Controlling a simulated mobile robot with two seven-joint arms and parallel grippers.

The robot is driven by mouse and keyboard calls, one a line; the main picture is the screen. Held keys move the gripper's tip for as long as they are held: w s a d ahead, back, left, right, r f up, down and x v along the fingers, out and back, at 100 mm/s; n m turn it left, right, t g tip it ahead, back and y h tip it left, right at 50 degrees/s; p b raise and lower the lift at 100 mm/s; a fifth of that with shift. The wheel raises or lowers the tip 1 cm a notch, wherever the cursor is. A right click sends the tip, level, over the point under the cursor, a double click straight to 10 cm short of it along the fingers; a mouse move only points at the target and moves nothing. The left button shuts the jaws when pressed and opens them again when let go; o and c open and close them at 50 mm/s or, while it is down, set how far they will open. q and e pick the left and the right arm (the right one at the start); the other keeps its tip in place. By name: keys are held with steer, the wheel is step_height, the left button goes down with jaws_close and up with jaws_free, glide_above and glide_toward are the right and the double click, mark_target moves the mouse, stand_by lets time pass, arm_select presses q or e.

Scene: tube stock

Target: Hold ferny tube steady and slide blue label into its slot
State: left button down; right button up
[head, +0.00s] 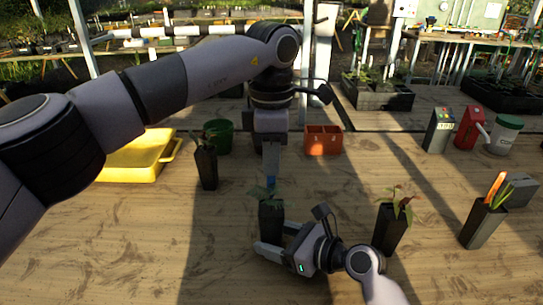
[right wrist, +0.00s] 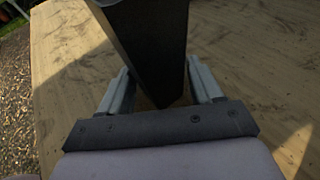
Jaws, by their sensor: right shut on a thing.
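The ferny tube (head: 271,222), dark and square with green fronds on top, stands upright in the middle of the table in the head view. My right gripper (head: 272,240) is shut on it low down. The right wrist view shows the dark tube (right wrist: 152,45) between the two fingers. My left gripper (head: 271,160) points down directly above the tube. A narrow blue label (head: 271,181) shows at its fingertips, just above the fronds. The fingers are seen edge-on, so their grip is unclear. The fronds hide the slot and the label's lower end.
Other dark tubes stand at left (head: 207,168), at right with reddish leaves (head: 389,228), and at far right with orange and green strips (head: 482,225). Behind are a yellow tray (head: 130,160), green pot (head: 219,138), orange box (head: 323,141), red container (head: 469,129) and white jar (head: 504,138).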

mark_target(272, 185)
arm_select(q)
steer(key=shift+f, duration=0.1)
arm_select(e)
steer(key=shift+f, duration=0.1)
arm_select(q)
steer(key=shift+f, duration=2.7)
steer(key=shift+f, duration=0.2)
steer(key=c, duration=1.3)
jaws_free()
step_height(272, 185, up, 12)
